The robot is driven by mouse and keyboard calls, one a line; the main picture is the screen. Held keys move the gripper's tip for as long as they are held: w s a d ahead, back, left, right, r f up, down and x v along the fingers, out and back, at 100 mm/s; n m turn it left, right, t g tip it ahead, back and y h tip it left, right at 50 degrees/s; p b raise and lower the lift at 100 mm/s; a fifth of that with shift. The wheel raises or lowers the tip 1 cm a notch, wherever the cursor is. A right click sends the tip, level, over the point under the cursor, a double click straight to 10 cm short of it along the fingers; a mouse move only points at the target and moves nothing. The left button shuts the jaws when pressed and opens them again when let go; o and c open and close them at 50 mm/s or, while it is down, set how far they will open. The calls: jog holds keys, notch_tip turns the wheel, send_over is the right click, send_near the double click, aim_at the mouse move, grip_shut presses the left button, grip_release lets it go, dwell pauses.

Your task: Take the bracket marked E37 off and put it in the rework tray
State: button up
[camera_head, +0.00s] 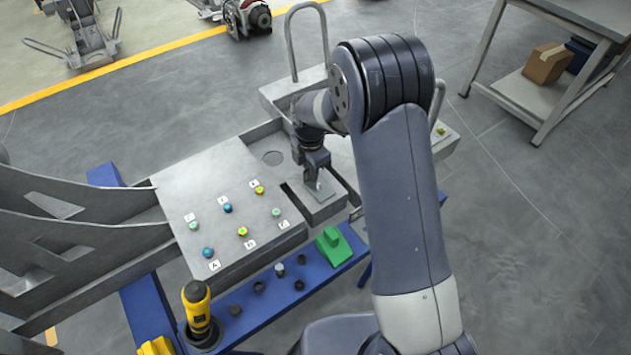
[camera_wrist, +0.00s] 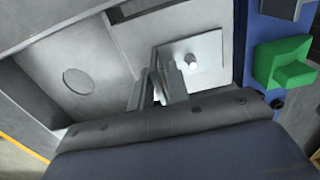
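My gripper (camera_head: 316,180) reaches down at the far right end of the grey chassis panel (camera_head: 185,180). A small pale metal plate, apparently a bracket (camera_head: 321,190), lies under its fingertips, over a grey block with a dark slot. In the wrist view the bracket (camera_wrist: 210,50) is a flat plate with a round peg standing on it. My fingers (camera_wrist: 160,85) are close together at the plate's left edge and appear to grip it. No E37 mark can be read on it. I cannot tell which thing is the rework tray.
Several coloured knobs with small lettered labels stand on the panel. A blue rail (camera_head: 255,318) along the front holds a yellow-black tool (camera_head: 198,308), dark round parts and a green block (camera_head: 333,246). A grey bench (camera_head: 535,100) with a cardboard box (camera_head: 546,64) stands at the back right.

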jog(key=shift+f, duration=0.2)
grip_shut()
dwell(0.3)
notch_tip(320, 180, up, 10)
jog(key=shift+r, duration=0.1)
dwell(0.5)
